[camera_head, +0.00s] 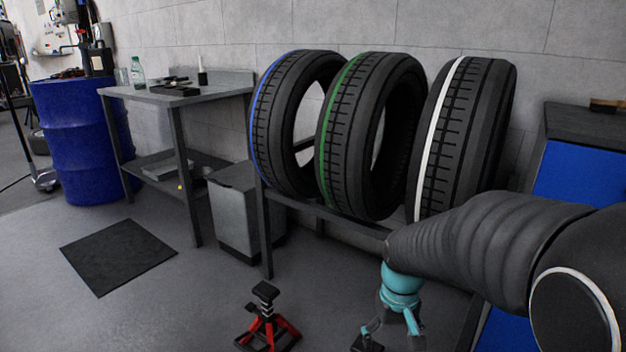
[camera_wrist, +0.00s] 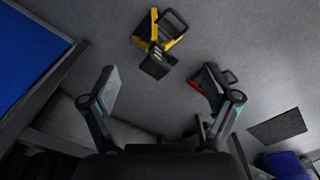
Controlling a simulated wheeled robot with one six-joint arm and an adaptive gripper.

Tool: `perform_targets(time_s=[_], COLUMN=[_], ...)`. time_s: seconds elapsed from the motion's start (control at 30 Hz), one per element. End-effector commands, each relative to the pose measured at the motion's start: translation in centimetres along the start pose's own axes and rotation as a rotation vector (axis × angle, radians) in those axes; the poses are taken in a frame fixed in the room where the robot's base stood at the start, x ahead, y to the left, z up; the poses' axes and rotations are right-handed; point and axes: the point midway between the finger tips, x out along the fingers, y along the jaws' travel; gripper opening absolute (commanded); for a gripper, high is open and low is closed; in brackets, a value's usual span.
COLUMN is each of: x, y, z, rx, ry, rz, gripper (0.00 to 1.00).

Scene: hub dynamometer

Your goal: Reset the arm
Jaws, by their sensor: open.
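My gripper (camera_head: 392,335) hangs at the lower right of the head view, below my dark arm, in front of the tire rack. In the wrist view my gripper (camera_wrist: 163,104) has its two fingers spread wide apart. Nothing is between them but grey floor and part of a yellow stand beyond. My arm reaches in from the right edge of the head view and covers the lower part of the white-striped tire.
Three tires, blue-striped (camera_head: 284,120), green-striped (camera_head: 350,140) and white-striped (camera_head: 468,130), stand on a rack. A red jack stand (camera_head: 268,322) and a yellow stand (camera_wrist: 160,42) are on the floor. A blue cabinet (camera_head: 585,172) is at right. Floor around the black mat (camera_head: 118,255) is clear.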

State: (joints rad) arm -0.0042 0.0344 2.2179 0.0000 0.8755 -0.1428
Motion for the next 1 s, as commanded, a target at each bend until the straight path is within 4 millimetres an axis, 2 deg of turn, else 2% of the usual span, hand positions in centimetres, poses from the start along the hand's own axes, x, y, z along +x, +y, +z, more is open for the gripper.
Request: perform_targets(time_s=[0.03,0.2,0.6,0.8,1.0], x=[-1.4,-4.8,-11.1,-13.9,-15.5], y=[-0.2,-0.7,-1.7,-2.0,-1.9], z=[1.1,4.7,11.9,13.7,14.2], rx=[0.023,0.096,0.147,0.145,0.145], ry=[0.024,0.093,0.306,0.420,0.476], rz=[0.003,0.009,0.022,0.031,0.035], gripper=[0.88,0.88,0.88,0.88,0.88])
